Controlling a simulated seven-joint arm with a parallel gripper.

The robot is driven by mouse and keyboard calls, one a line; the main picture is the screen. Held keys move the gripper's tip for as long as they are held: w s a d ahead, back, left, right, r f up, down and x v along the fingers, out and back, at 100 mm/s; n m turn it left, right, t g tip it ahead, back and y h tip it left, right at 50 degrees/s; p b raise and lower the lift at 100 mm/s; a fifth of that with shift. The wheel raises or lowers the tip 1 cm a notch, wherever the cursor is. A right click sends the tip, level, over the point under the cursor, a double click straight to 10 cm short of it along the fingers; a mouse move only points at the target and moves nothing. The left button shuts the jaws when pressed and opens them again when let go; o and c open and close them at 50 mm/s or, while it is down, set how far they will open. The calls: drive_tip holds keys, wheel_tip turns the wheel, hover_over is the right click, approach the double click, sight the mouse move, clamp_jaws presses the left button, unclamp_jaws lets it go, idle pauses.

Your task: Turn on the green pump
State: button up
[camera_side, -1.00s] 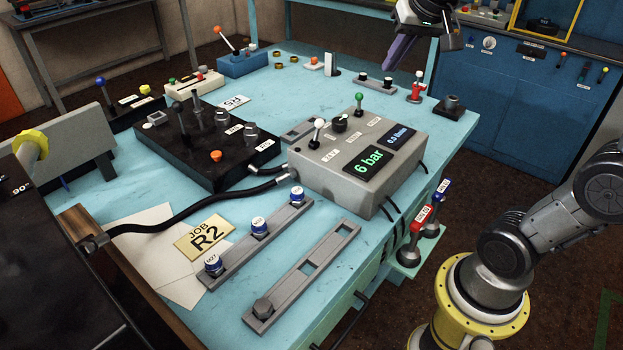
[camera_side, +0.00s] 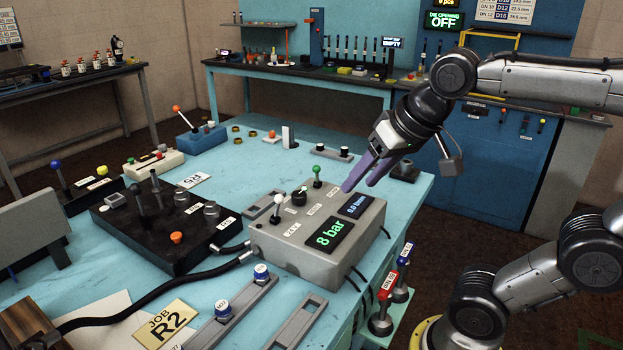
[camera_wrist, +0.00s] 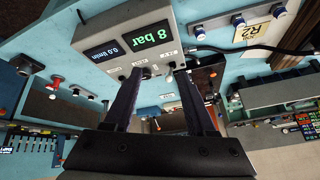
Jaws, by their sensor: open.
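The grey pump box (camera_side: 330,262) stands on the light blue table. It carries a green-knobbed lever (camera_side: 316,171), a white-knobbed lever (camera_side: 277,201) and a black dial (camera_side: 299,196). Its large display (camera_side: 329,237) reads 8 bar and the smaller one (camera_side: 355,206) reads about 0.0 l/min. My gripper (camera_side: 355,179) is open and empty, just right of the green lever and above the box's back right part. In the wrist view my fingers (camera_wrist: 160,74) point at the lever side of the box (camera_wrist: 124,16); I cannot tell there which lever is between them.
A black block with levers (camera_side: 165,232) lies left of the box, joined to it by black hoses. Red and blue handles (camera_side: 388,285) stand at the table's right edge. A JOB R2 card (camera_side: 166,323) and a grey rail (camera_side: 230,313) lie in front.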

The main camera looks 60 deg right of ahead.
drive_tip(key=w+d+r+m+h, duration=0.1)
drive_tip(key=w+d+r+m, duration=0.2)
drive_tip(key=w, duration=0.3)
drive_tip(key=m+g+h, duration=0.1)
drive_tip(key=m+g, duration=0.2)
hover_over(317, 167)
drive_tip(key=s+a, duration=0.3)
drive_tip(key=s, duration=0.1)
wheel_tip(317, 167, down, 4)
drive_tip(key=x, duration=0.8)
drive_tip(key=w+x, duration=0.1)
drive_tip(key=x, duration=0.3)
drive_tip(key=shift+d+f, duration=0.2)
drive_tip(key=shift+t, duration=0.3)
clamp_jaws()
